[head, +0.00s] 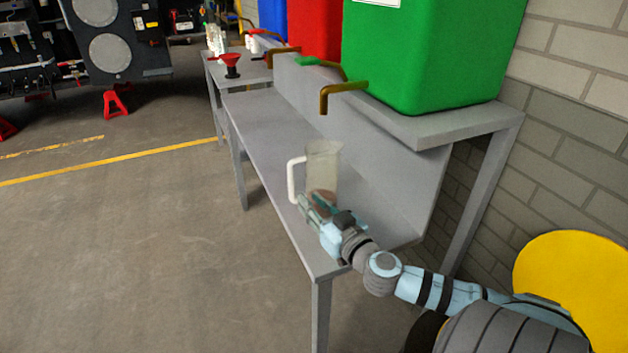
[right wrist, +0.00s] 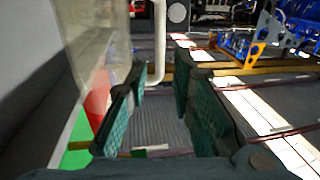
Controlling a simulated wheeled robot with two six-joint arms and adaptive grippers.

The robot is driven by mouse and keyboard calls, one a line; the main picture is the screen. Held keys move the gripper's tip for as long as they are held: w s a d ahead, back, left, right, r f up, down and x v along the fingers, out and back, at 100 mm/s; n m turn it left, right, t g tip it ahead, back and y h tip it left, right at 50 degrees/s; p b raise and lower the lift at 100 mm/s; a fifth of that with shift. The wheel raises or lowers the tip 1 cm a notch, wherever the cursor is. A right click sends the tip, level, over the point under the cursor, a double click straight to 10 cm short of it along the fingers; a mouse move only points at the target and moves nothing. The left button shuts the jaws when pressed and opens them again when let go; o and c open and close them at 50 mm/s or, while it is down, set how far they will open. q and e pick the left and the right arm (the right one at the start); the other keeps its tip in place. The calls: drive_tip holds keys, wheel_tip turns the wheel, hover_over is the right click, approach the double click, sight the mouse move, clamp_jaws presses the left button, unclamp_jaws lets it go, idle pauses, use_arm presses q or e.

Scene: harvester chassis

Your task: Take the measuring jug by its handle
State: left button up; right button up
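The measuring jug (head: 325,160) is clear and stands upright on the lower shelf of the grey bench, with its white handle (head: 293,180) on the left. My right gripper (head: 312,203) is low at the near side of the jug and overlaps its lower part in the head view. In the right wrist view, my right gripper (right wrist: 160,95) is open, its two dark green fingers apart. The white handle (right wrist: 158,45) shows in the gap between the fingertips, and the jug body (right wrist: 95,50) is left of the left finger. I cannot tell whether the fingers touch the jug. My left gripper is not in view.
The grey bench (head: 260,145) has a raised back ledge holding green (head: 430,50), red (head: 314,30) and blue bins. Brown taps (head: 340,90) stick out above the shelf. A red funnel (head: 231,62) stands farther back. The floor (head: 120,250) left of the bench is clear.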

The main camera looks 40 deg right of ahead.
sight(292, 182)
drive_tip(key=w, duration=0.3)
drive_tip(key=w+d+p, duration=0.1)
drive_tip(key=w, duration=0.2)
drive_tip(key=w+d+p, duration=0.1)
drive_tip(key=w, duration=0.3)
drive_tip(key=shift+w+r, duration=0.1)
drive_tip(key=shift+r, duration=0.15)
drive_tip(key=shift+w+a+f, duration=0.1)
drive_tip(key=shift+f, duration=0.05)
clamp_jaws()
